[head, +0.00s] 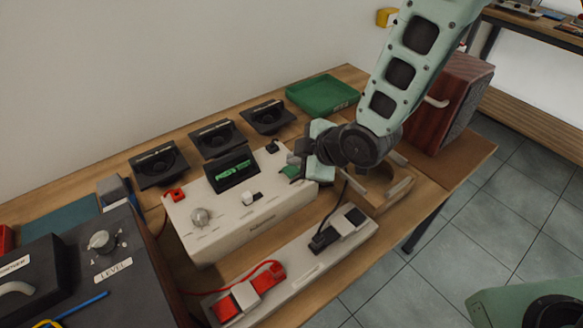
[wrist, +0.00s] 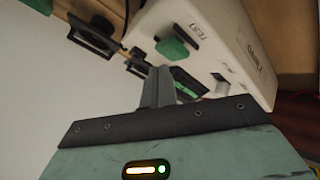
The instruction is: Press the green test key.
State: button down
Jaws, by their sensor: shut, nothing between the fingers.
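The cream test box (head: 245,215) stands on the bench, with a grey knob, a white knob and a tilted dark display lit green on its top. The green test key (head: 289,172) is at the box's right end, partly covered by my gripper. In the wrist view the green key (wrist: 172,48) shows beside a "TEST" label, just beyond the fingertips. My gripper (head: 296,160) is shut and empty, close by the key. In the wrist view my gripper (wrist: 160,72) points towards the key; I cannot tell whether it touches.
Several black holders (head: 218,138) stand behind the box. A green tray (head: 322,95) lies at the back right, and a wooden speaker-like cabinet (head: 450,105) stands right of my arm. A power strip (head: 300,270) with red and black plugs lies in front. A dark "LEVEL" unit (head: 95,265) is at left.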

aim_at(296, 171)
jog(key=shift+f, duration=0.1)
jog(key=shift+f+b, duration=0.35)
jog(key=shift+b, duration=0.2)
jog(key=shift+f+b, duration=0.5)
jog(key=shift+f, duration=0.05)
dwell(0.7)
jog(key=shift+r, duration=0.1)
jog(key=shift+r+p, duration=0.65)
jog(key=shift+r, duration=0.25)
notch_tip(296, 171, up, 5)
jog(key=p, duration=0.3)
dwell(0.3)
dwell(0.3)
